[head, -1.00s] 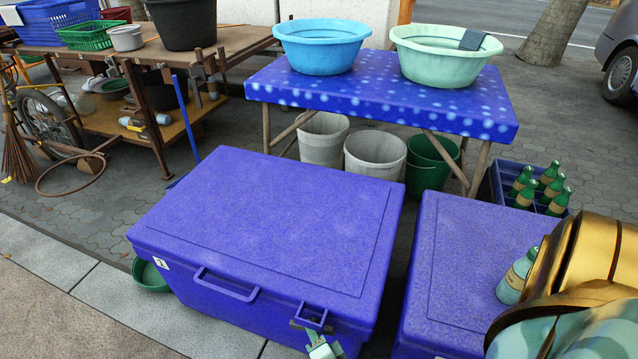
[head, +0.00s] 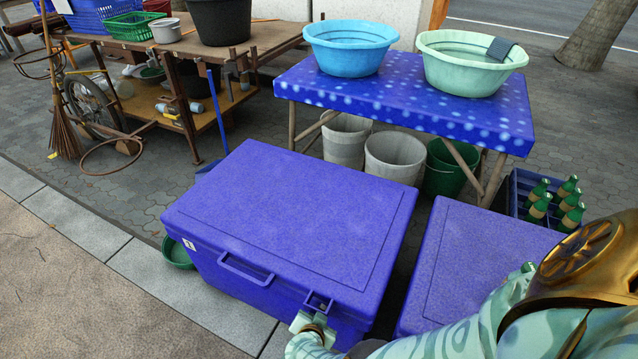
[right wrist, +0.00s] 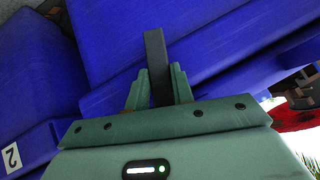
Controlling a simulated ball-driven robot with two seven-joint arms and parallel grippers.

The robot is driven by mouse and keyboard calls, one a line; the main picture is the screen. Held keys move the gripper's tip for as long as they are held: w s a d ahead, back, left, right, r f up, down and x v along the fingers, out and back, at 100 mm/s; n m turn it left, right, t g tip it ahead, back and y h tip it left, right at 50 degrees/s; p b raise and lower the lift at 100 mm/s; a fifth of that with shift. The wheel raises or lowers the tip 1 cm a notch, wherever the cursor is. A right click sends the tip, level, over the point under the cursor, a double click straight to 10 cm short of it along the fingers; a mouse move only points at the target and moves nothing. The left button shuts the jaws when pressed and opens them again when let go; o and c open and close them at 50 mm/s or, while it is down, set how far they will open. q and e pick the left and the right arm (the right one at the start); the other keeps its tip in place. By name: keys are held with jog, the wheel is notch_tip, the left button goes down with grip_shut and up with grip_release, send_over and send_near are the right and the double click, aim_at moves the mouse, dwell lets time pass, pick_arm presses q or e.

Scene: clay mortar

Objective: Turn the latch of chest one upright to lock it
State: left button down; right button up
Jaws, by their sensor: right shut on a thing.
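Chest one (head: 290,210) is the large blue lidded chest in the middle of the head view, with a small white label (head: 190,244) on its front. A blue catch (head: 318,302) sits at its front edge. My right gripper (head: 304,320) is at that front, just below the catch. In the right wrist view its fingers (right wrist: 158,88) are shut on a dark grey bar, the latch (right wrist: 156,50), which sticks out past the fingertips against the blue wall. The gripper hides most of the latch in the head view. My left gripper is not in view.
Behind are a spotted table (head: 440,105) with two basins, buckets (head: 393,155) and a bottle crate (head: 515,185).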

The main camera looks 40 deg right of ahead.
jog(key=shift+w+a+n+g+h+b, duration=0.1)
jog(key=shift+n+g+h+b, duration=0.55)
jog(key=shift+g, duration=0.55)
jog(key=shift+w, duration=0.1)
jog(key=o, duration=1)
jog(key=shift+r, duration=0.1)
